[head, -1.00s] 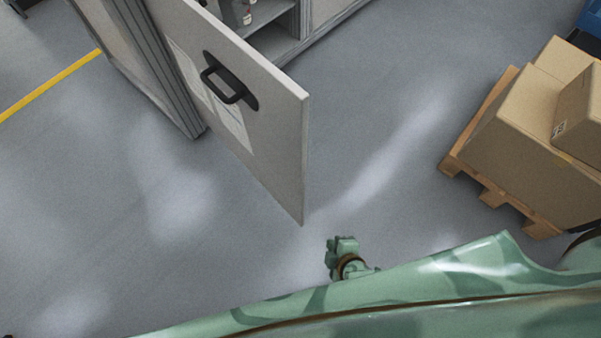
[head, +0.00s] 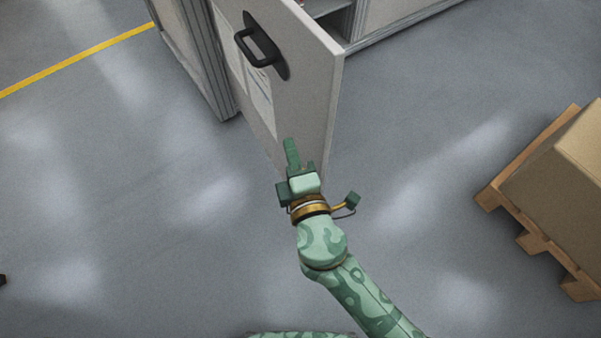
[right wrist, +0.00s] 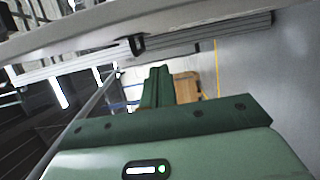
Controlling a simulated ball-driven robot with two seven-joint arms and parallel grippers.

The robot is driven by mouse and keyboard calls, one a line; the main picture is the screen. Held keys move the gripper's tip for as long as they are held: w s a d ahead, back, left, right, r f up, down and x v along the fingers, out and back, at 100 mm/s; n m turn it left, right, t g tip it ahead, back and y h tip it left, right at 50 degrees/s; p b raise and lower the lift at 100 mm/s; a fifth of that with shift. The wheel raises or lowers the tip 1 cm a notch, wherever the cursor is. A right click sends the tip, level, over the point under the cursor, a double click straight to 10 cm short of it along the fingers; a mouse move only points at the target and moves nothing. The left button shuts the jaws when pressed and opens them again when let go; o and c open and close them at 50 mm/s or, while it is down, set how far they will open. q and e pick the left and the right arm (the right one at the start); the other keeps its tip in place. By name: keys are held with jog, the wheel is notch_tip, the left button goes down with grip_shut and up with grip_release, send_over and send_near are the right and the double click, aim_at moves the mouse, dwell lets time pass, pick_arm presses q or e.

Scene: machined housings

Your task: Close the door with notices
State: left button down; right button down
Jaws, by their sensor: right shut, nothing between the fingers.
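The door with notices (head: 305,85) is a pale grey panel standing open from a cabinet, with a black handle (head: 262,47) and white paper sheets (head: 256,86) on its face. My right gripper (head: 290,143) is shut and empty, in front of the door's lower part in the head view; I cannot tell whether it touches. In the right wrist view its shut fingers (right wrist: 156,86) point ahead, and a pale panel edge with a small black part crosses the top. My left gripper is not in view.
The cabinet body (head: 198,50) stands behind the door, with an open shelf (head: 325,8) beside it. A wooden pallet (head: 533,240) with a cardboard box (head: 565,175) is at the right. A yellow line (head: 80,58) marks the floor at the left.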

aim_at(310, 140)
jog(key=shift+w+d, duration=1.55)
jog(key=shift+d, duration=0.05)
jog(key=shift+d, duration=0.1)
